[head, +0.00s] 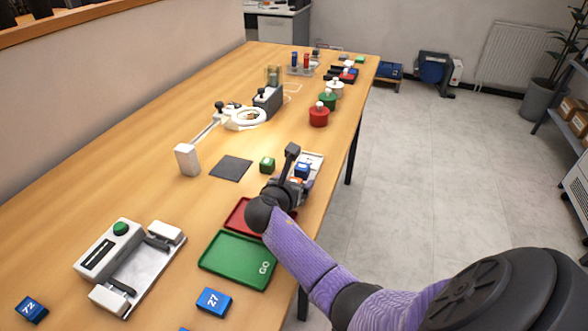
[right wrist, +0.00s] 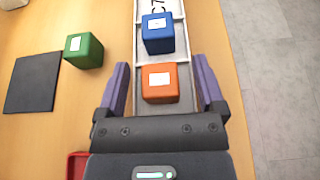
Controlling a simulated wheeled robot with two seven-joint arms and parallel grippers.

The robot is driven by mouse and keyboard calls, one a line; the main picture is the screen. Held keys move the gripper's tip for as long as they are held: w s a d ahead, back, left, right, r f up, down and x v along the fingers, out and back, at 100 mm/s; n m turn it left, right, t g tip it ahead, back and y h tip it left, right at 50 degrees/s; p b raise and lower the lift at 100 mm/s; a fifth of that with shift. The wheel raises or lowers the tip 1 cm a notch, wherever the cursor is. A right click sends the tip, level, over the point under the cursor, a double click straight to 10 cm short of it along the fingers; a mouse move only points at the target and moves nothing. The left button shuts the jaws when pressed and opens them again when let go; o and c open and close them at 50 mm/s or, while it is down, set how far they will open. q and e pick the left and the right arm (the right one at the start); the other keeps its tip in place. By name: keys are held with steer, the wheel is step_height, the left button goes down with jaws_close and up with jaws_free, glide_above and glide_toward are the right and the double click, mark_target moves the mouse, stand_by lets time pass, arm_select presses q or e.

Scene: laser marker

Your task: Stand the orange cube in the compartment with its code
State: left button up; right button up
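The orange cube (right wrist: 159,86) has a white label on top and sits in a grey, white-walled compartment rack (right wrist: 183,75), in the compartment nearest my right gripper (right wrist: 160,68). The gripper is open, with one finger on each side of the cube and a gap to both. In the head view the right gripper (head: 287,178) is over the rack (head: 315,160) and hides most of the orange cube. A blue cube (right wrist: 158,36) is in the compartment beyond it; it also shows in the head view (head: 303,169). Rack lettering is only partly readable. My left gripper is out of view.
A green cube (right wrist: 84,50) stands on the table left of the rack, near a dark square plate (head: 231,168). A red tray (head: 240,213) and green tray (head: 237,262) lie nearer. Blue numbered blocks (head: 213,301) and a white device (head: 120,245) are at the front.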

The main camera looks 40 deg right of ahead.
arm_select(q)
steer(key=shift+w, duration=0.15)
arm_select(e)
steer(key=shift+f, duration=0.2)
steer(key=p+v, duration=0.1)
steer(key=v, duration=0.1)
steer(key=p+v, duration=0.2)
steer(key=shift+a+r, duration=0.15)
steer(key=shift+r, duration=0.25)
steer(key=p+v, duration=0.1)
steer(key=v, duration=0.4)
steer(key=shift+s+p, duration=0.1)
steer(key=shift+p, duration=0.25)
steer(key=shift+s+a, duration=0.1)
steer(key=shift+a, duration=0.1)
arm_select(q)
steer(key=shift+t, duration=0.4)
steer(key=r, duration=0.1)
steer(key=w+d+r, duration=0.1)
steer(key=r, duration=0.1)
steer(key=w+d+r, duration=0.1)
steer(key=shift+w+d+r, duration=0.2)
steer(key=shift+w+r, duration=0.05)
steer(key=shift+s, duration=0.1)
